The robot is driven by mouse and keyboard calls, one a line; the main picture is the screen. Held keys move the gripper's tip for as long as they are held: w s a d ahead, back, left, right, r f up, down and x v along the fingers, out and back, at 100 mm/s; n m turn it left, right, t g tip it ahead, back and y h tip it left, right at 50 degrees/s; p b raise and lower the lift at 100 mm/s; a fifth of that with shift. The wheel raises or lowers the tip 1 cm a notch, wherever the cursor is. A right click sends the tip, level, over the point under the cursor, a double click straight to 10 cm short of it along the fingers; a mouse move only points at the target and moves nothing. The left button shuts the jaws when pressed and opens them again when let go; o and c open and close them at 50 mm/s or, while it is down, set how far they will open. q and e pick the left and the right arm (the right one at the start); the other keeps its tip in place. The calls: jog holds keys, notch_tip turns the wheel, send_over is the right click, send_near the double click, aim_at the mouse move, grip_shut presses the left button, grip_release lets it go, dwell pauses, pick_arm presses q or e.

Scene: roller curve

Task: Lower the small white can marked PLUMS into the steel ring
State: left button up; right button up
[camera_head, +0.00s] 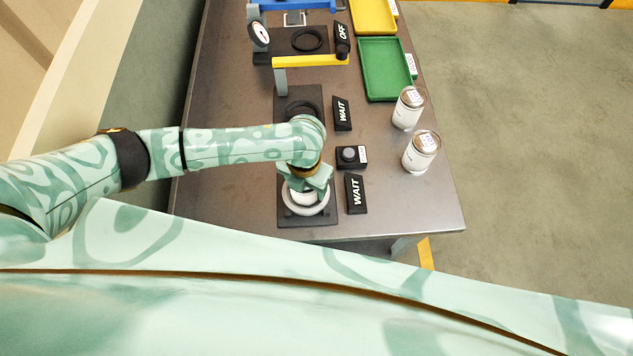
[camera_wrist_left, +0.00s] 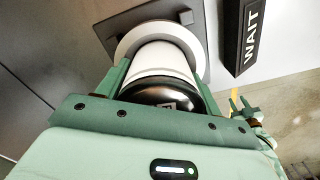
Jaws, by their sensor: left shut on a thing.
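My left gripper (camera_head: 307,190) is over the near black base plate in the head view, pointing down. In the left wrist view its jaws (camera_wrist_left: 162,88) are shut on a white can (camera_wrist_left: 163,60) with a dark end towards me. No PLUMS marking is readable on it. The pale steel ring (camera_head: 291,206) lies on the near plate and also shows in the left wrist view (camera_wrist_left: 124,47). The can's far end lies within the ring's outline; I cannot tell how deep. A small mint part, apparently my right gripper (camera_wrist_left: 245,108), shows at the right of that view.
Two white cans (camera_head: 408,110) (camera_head: 421,153) stand at the table's right edge. WAIT signs (camera_head: 356,193) (camera_head: 342,113) and a black button box (camera_head: 351,157) stand beside the plates. A yellow bar (camera_head: 310,61), a gauge (camera_head: 259,35) and green (camera_head: 363,70) and yellow trays (camera_head: 373,16) are farther back.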

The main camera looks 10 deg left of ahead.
dwell(0.6)
pick_arm(q)
jog(key=o, duration=1.5)
jog(key=shift+o, duration=0.2)
jog(key=shift+r, duration=0.1)
notch_tip(320, 180, up, 9)
jog(key=p, duration=1)
jog(key=shift+s, duration=0.1)
